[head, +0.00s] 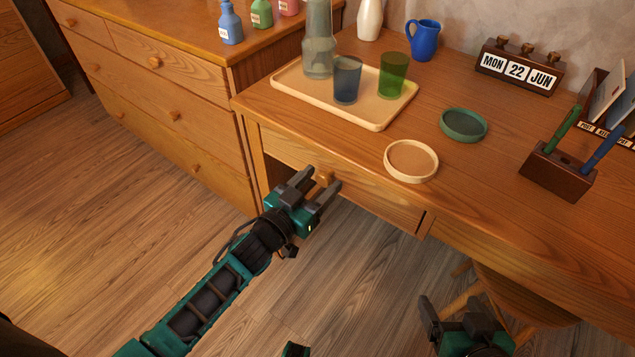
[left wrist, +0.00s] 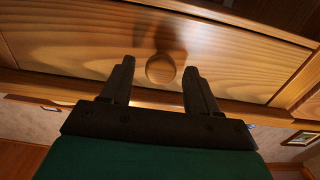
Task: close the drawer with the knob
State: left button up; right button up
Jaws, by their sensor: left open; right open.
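The desk drawer (head: 382,204) has a wooden front below the desktop; how far it stands out is hard to tell. Its round wooden knob (head: 325,178) is partly hidden by my left gripper (head: 319,182) in the head view. In the left wrist view, the knob (left wrist: 160,69) is between the two spread fingertips of the left gripper (left wrist: 160,75), with space on both sides, against the drawer front (left wrist: 240,72). The left gripper is open and holds nothing. My right gripper (head: 449,302) is open and empty, low at the bottom right, away from the drawer.
On the desktop (head: 330,140) are a tray (head: 290,88) with glassware, a blue jug (head: 423,40), two round dishes (head: 411,161), a calendar (head: 519,67) and a pen holder (head: 558,172). A dresser (head: 180,75) stands left. A stool (head: 530,305) is beneath the desk, near my right gripper.

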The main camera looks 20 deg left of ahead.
pick_arm(q)
jog(key=shift+s, duration=0.1)
jog(key=p+v, duration=0.2)
jog(key=v, duration=1)
jog(key=shift+s+p, duration=0.3)
pick_arm(e)
jog(key=shift+s+d+r, duration=0.15)
jog(key=shift+d+r, duration=0.05)
jog(key=shift+r, duration=0.9)
pick_arm(q)
jog(key=shift+a, duration=0.15)
pick_arm(e)
jog(key=shift+a, duration=0.1)
pick_arm(q)
jog(key=s+d+f+n+g+y, duration=0.1)
jog(key=s+d+f+g+y, duration=0.1)
jog(key=s+d+g+y, duration=0.3)
jog(key=a+r+g+p, duration=0.1)
jog(key=a+r+p, duration=0.3)
jog(key=r+p, duration=0.5)
jog(key=p, duration=0.4)
jog(key=shift+s+a+h+p, duration=0.35)
jog(key=shift+a+h, duration=0.05)
pick_arm(e)
jog(key=s+d+r+h, duration=0.1)
jog(key=d+r, duration=0.2)
jog(key=r, duration=0.6)
jog(key=shift+s+d+r, duration=0.15)
jog(key=shift+s+r, duration=0.05)
jog(key=shift+r, duration=0.05)
